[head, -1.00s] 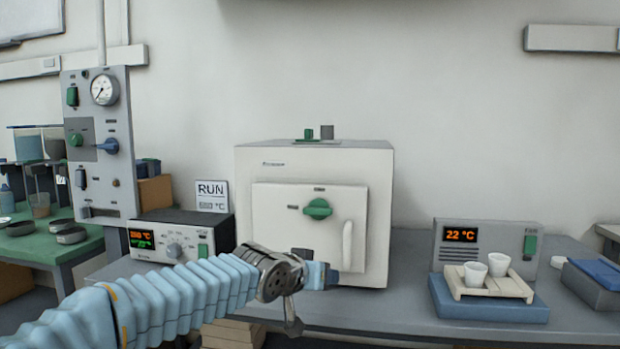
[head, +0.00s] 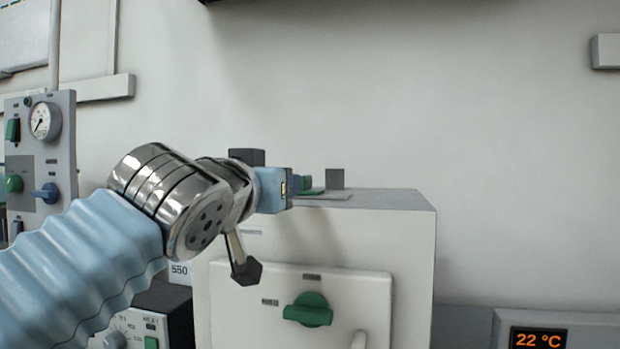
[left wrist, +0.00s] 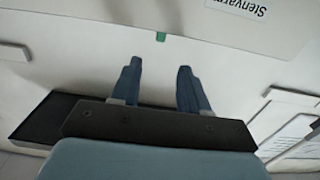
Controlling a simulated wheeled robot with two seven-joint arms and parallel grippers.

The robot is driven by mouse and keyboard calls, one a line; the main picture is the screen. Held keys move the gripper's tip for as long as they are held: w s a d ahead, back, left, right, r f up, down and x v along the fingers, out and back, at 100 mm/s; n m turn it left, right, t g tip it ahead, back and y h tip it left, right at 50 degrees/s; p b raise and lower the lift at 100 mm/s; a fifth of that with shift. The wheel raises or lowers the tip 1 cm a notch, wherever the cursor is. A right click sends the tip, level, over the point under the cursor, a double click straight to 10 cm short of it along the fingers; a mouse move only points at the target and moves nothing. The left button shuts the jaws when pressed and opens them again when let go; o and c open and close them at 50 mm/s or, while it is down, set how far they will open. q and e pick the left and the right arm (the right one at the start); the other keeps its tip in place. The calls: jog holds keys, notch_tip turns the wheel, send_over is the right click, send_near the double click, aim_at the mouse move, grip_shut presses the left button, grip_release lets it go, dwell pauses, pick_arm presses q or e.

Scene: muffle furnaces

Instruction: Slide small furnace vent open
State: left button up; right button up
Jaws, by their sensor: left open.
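The small furnace (head: 400,262) is a white box with a green knob on its front door. On its top are a thin grey plate (head: 335,196), a green vent tab (head: 307,181) and a dark upright block (head: 336,179). My left gripper (head: 298,187) is level with the furnace top, just left of the tab, and its fingers partly hide it. In the left wrist view the left gripper (left wrist: 160,67) is open, with nothing between its two blue fingers. A small green piece (left wrist: 160,37) shows a little beyond the fingertips, apparently the tab. My right gripper is out of view.
A grey panel with a gauge (head: 43,121) is on the left. A control box (head: 150,318) stands left of the furnace, and a unit reading 22 °C (head: 556,330) stands to its right. The space above the furnace's right side is clear.

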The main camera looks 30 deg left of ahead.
aim_at(304, 184)
pick_arm(q)
jog(key=p+x, duration=0.3)
jog(key=x, duration=1)
jog(key=shift+w+a+r, duration=0.1)
jog(key=shift+w+a, duration=0.1)
jog(key=shift+w, duration=0.1)
jog(key=shift+c, duration=0.3)
grip_shut()
